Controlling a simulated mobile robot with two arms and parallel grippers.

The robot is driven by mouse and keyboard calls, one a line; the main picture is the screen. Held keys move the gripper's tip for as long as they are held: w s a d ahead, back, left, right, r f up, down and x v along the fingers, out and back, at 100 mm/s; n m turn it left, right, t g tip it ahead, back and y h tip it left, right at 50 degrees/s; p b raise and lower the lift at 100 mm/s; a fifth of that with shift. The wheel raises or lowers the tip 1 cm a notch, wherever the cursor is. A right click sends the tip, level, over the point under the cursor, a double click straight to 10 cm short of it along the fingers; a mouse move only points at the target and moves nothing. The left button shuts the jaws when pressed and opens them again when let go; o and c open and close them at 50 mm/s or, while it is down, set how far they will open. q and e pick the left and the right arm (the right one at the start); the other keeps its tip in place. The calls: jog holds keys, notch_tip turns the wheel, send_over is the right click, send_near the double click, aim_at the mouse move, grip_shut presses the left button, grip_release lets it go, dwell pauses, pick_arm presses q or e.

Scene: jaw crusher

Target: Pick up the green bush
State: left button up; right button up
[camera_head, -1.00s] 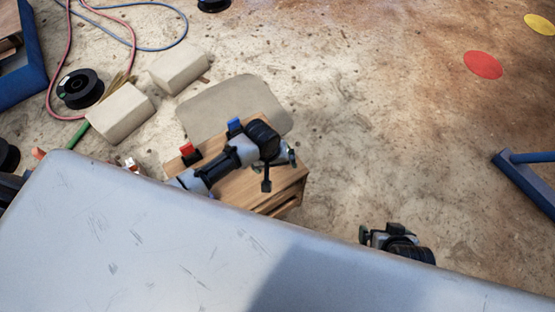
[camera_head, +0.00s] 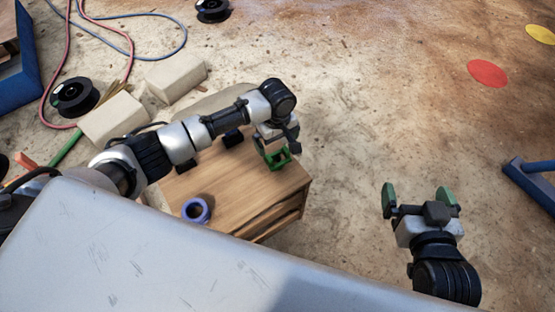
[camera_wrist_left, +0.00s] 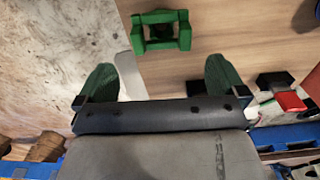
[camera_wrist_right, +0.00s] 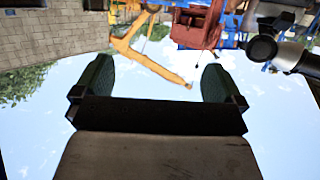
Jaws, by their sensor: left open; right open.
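The green bush (camera_head: 277,158) is a square green block with a hollow middle. It sits near the back right of the wooden box top (camera_head: 240,185). It also shows at the top of the left wrist view (camera_wrist_left: 161,32), just beyond the fingertips. My left gripper (camera_wrist_left: 160,78) is open, with nothing between its green fingers. In the head view its wrist hangs over the bush and hides part of it, so contact there is unclear. My right gripper (camera_head: 420,195) is open and empty, right of the box.
A purple ring (camera_head: 196,210) lies on the box's near left part. A black holder with a red part (camera_wrist_left: 288,98) is right of the bush in the left wrist view. Beige blocks (camera_head: 113,117) and a black spool (camera_head: 74,97) lie behind left. The floor right of the box is open.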

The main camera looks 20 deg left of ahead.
aim_at(277, 154)
pick_arm(q)
jog(key=f+b, duration=0.2)
jog(key=f, duration=0.1)
jog(key=f+b, duration=0.1)
jog(key=f, duration=0.1)
jog(key=shift+s+d, duration=0.25)
jog(key=shift+s, duration=0.1)
jog(key=shift+f, duration=0.45)
pick_arm(e)
notch_tip(277, 154, up, 10)
jog(key=a+t+y, duration=0.1)
jog(key=t+y, duration=0.2)
jog(key=t, duration=0.5)
jog(key=shift+s+a+f+t, duration=0.15)
jog(key=shift+a+f+t, duration=0.05)
jog(key=shift+a+t, duration=0.2)
pick_arm(q)
jog(key=shift+c, duration=0.3)
jog(key=c, duration=1)
